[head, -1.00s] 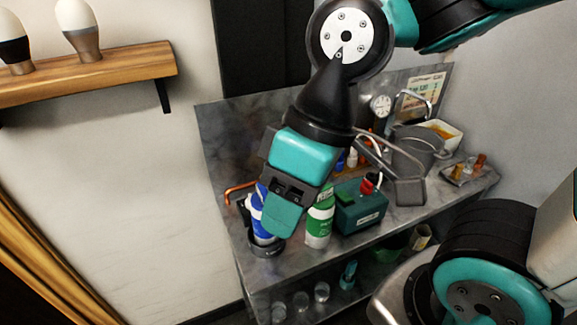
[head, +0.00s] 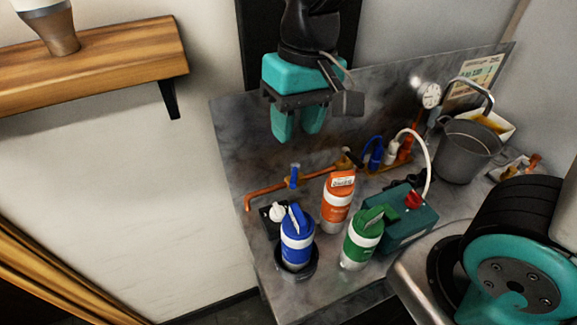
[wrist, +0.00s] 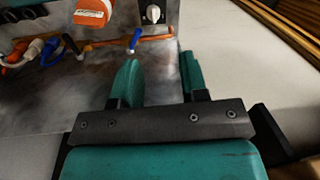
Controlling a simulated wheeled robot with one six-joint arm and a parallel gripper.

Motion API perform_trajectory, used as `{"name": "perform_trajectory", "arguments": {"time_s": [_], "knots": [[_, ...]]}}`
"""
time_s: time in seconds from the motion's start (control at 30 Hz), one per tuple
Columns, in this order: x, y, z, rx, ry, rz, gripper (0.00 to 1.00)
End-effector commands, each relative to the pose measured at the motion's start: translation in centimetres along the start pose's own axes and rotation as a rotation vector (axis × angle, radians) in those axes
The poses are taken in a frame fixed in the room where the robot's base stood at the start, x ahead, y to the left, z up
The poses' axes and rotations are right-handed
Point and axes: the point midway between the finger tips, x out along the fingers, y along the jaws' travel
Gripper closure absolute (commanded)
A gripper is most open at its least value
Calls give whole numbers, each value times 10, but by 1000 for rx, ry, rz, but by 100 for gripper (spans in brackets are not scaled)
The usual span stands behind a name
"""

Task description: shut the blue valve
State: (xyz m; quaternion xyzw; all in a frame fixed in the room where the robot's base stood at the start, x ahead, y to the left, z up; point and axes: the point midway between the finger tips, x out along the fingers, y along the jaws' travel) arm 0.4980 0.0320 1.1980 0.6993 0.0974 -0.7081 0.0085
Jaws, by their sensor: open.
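The blue valve (head: 294,175) is a small blue lever on a copper pipe (head: 265,193) that runs along the back of the metal counter. In the head view the lever stands across the pipe's line. In the wrist view the valve (wrist: 135,38) shows beyond the left fingertip, also crossing the pipe. My gripper (head: 299,132) is open and empty, with its teal fingers pointing down above the valve in the head view. It also shows in the wrist view (wrist: 161,65), and its fingers are apart from the valve.
Blue (head: 297,240), orange (head: 337,205) and green (head: 362,240) bottles stand in front of the pipe. A green box (head: 405,225) with a red part and white hose is right of them. A metal pot (head: 466,150) stands farther right. A wooden shelf (head: 95,60) juts from the left wall.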

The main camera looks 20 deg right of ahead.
Motion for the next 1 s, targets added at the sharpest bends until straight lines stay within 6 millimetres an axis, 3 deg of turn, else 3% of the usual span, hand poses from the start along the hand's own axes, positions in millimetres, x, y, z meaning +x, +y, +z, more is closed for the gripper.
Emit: {"name": "perform_trajectory", "arguments": {"time_s": [0.1, 0.3, 0.57, 1.0], "knots": [[14, 12, -49, 263, -32, 130, 60], [36, 22, -93, 572, -27, 277, 60], [57, 29, -100, 644, -22, 314, 60], [150, 56, -87, 640, -26, 313, 60]]}}
